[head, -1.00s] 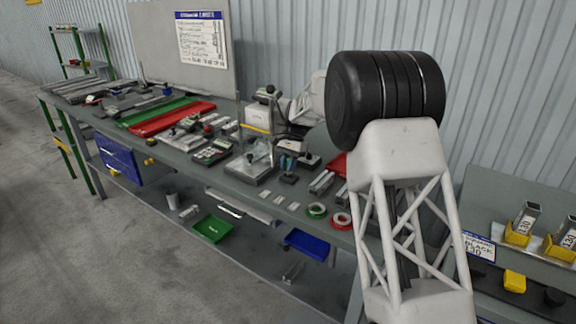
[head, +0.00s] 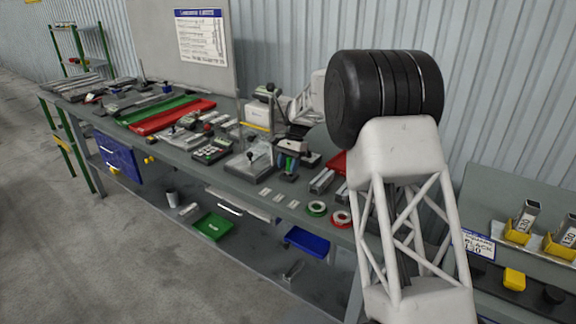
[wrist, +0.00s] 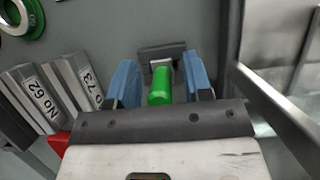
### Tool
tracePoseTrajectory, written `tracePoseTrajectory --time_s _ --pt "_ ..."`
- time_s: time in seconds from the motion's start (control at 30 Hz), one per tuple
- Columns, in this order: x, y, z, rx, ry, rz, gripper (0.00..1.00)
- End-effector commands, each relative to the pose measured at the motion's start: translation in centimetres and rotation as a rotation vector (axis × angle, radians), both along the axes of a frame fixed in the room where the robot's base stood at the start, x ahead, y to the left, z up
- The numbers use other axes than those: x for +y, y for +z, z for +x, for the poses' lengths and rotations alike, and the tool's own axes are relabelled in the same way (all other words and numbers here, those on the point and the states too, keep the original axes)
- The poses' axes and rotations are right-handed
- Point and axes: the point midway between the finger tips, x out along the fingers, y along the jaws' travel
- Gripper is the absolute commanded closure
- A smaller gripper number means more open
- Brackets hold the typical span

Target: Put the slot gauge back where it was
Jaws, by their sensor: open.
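A small piece with a bright green grip (wrist: 160,88) and a pale metal end, probably the slot gauge, is between my fingers in the wrist view. Its metal end meets a dark block (wrist: 163,50); I cannot tell whether it sits in it or in front of it. My gripper (wrist: 161,78) is open, with a blue finger on each side of the green grip and a gap on both sides. In the head view my gripper (head: 288,163) is low over the bench, with green showing between the blue fingers. The gauge's lower part is hidden.
Two grey metal blocks with number labels (wrist: 38,103) lie left of my gripper in the wrist view. Green and red rings (head: 341,218) lie near the bench's front edge. A metal plate stand (head: 250,163) with an upright post is close on the left.

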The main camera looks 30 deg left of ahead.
Motion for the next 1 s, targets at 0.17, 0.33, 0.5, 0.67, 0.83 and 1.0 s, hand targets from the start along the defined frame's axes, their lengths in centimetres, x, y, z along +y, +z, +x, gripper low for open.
tracePoseTrajectory --time_s 0.17,0.33,0.5,0.67,0.83,1.0 --pt "0.0 0.9 0.0 0.000 0.000 0.000 0.54" --pt "0.0 2.7 0.8 -0.002 -0.001 0.002 0.54" --pt "0.0 5.2 1.8 -0.002 0.000 0.001 0.54" --pt "0.0 7.6 2.9 -0.001 0.000 0.001 0.54" --pt "0.0 9.8 3.8 -0.002 0.000 0.001 0.54" --pt "0.0 11.3 4.4 0.000 0.000 0.000 0.54"
